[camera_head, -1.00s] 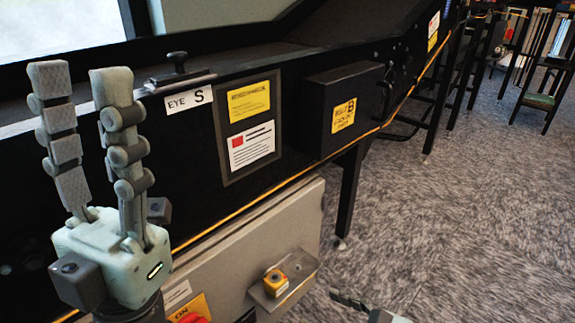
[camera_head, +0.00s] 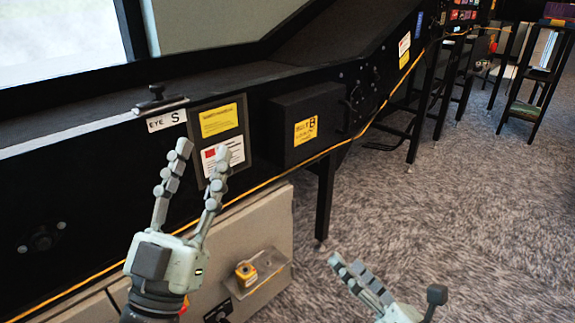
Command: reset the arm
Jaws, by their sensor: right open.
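My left gripper (camera_head: 197,153) is in the lower left-middle of the head view, pointing up with its two fingers spread apart. It is open and empty, in front of the black side of the sorter (camera_head: 80,195). My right gripper (camera_head: 343,262) shows at the bottom, right of centre, over the carpet. Its fingers point up and left, and nothing shows between them. The rest of the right arm is out of frame.
A black box with a yellow label (camera_head: 306,131) juts from the sorter's side. Below is a grey cabinet (camera_head: 277,222) with a yellow button box (camera_head: 246,273). Black legs (camera_head: 326,195) stand on the carpet. Open carpet (camera_head: 455,220) lies to the right.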

